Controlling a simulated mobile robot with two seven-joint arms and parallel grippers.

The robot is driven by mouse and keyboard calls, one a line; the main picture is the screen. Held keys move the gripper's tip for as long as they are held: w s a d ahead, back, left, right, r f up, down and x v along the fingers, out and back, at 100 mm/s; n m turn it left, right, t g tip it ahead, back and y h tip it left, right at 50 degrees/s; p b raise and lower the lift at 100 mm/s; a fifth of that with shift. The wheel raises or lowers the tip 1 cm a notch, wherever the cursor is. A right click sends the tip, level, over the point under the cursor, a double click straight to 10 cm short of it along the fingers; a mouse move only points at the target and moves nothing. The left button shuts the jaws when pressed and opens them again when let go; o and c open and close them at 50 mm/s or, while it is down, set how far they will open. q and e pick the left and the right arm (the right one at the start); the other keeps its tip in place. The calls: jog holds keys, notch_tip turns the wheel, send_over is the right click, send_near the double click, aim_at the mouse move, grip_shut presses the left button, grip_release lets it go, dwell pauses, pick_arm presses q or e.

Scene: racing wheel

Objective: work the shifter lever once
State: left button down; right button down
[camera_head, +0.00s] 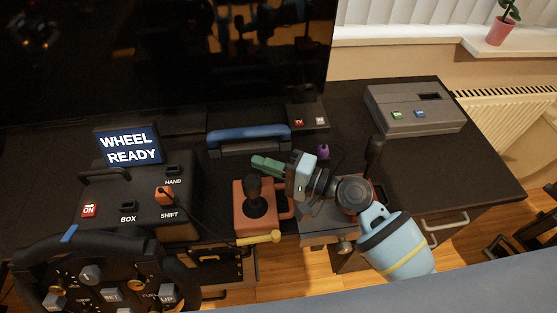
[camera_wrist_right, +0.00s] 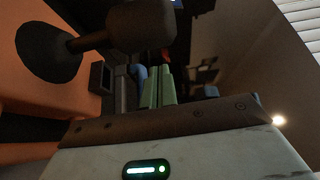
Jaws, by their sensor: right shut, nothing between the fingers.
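The orange unit (camera_head: 241,220) stands on the desk with a short black lever (camera_head: 254,190) and a round black boot; this looks like the shifter. My right gripper (camera_head: 267,166) reaches in from the right, its green fingers shut and empty, just behind and right of the lever knob in the head view. In the right wrist view, the lever knob (camera_wrist_right: 140,27) is at upper left, next to the green fingers (camera_wrist_right: 160,88); I cannot tell if they touch. The orange housing (camera_wrist_right: 50,78) fills the left side. My left gripper is not in view.
A control box (camera_head: 140,205) with a "WHEEL READY" screen (camera_head: 130,146) and a steering wheel (camera_head: 95,275) are at left. A blue handle (camera_head: 248,135) lies behind the lever. A tall dark lever (camera_head: 374,152) stands right of my gripper. A grey box (camera_head: 415,108) is at back right.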

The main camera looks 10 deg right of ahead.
aim_at(253, 195)
jog(key=shift+s+a+r, duration=0.1)
jog(key=shift+s+r, duration=0.1)
jog(key=shift+s, duration=0.75)
jog(key=shift+s+a+p, duration=0.1)
jog(key=shift+s+p, duration=0.25)
jog(key=shift+s, duration=0.1)
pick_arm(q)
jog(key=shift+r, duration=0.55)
pick_arm(e)
jog(key=shift+f, duration=0.1)
